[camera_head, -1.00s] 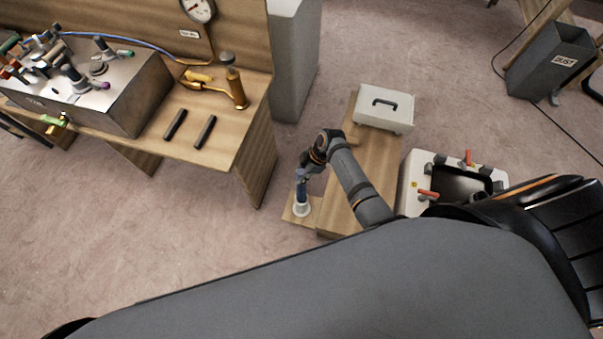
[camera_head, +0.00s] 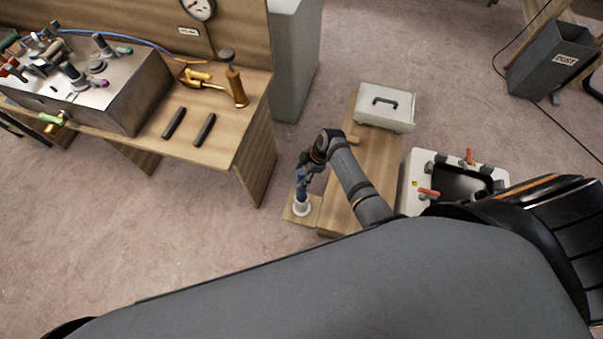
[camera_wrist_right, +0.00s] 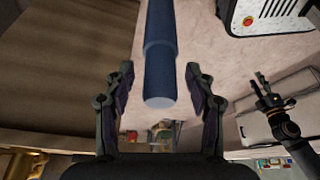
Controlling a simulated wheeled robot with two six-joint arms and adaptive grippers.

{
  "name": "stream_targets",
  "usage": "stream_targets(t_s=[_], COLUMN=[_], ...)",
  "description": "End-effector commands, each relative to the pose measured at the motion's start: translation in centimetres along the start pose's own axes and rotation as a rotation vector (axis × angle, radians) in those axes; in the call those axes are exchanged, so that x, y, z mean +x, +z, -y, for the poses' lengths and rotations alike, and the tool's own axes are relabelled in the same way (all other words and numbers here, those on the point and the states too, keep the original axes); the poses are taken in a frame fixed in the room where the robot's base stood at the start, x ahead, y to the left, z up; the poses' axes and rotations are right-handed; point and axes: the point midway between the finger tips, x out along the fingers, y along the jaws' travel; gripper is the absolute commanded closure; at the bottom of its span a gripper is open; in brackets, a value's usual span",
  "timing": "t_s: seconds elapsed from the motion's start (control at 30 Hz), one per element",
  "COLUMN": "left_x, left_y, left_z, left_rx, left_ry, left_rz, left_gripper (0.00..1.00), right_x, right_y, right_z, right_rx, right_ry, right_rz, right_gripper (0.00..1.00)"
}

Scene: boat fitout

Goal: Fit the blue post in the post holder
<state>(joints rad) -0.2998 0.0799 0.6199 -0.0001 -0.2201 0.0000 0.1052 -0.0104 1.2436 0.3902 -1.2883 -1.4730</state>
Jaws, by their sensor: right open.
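The blue post (camera_head: 301,193) stands about upright at the white post holder (camera_head: 302,209) on a small wooden board, left of the low bench. My right gripper (camera_head: 304,178) is at the upper part of the post and partly hides it. In the right wrist view the blue post (camera_wrist_right: 161,60) runs down from the top edge, its near end lying between the fingers. My right gripper (camera_wrist_right: 160,78) is open there, with a gap on each side of the post. The holder does not show in that view.
The low wooden bench (camera_head: 375,165) bears a white case (camera_head: 385,107). A white box with red handles (camera_head: 415,180) stands to its right. The workbench (camera_head: 235,140) with two dark bars and a brass pump is at the left. Open floor lies between.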

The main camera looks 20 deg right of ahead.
Motion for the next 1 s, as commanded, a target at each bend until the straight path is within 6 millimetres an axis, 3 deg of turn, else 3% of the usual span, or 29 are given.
stream_targets(t_s=[0.17, 0.27, 0.5, 0.7, 1.0], left_x=[0.0, 0.0, 0.0, 0.0, 0.0], left_y=[0.1, 0.1, 0.0, 0.0, 0.0], left_z=[0.2, 0.2, 0.1, 0.0, 0.0], left_rx=[0.001, 0.000, 0.000, 0.000, 0.000], left_ry=[-0.003, -0.002, -0.001, 0.000, 0.000], left_rz=[0.001, 0.001, 0.000, 0.000, 0.000], left_gripper=[0.60, 0.60, 0.60, 0.60, 0.60], right_x=[-0.1, -1.3, -7.1, -10.8, -12.0], right_y=[0.1, 0.1, 0.1, 0.1, 0.0], right_z=[0.1, 0.0, 0.0, 0.0, 0.0], right_rx=[0.000, -0.001, -0.002, 0.000, 0.000], right_ry=[-0.001, 0.001, 0.003, 0.001, -0.001], right_rz=[0.001, 0.002, 0.003, 0.002, 0.000], right_gripper=[0.45, 0.45, 0.45, 0.45, 0.45])
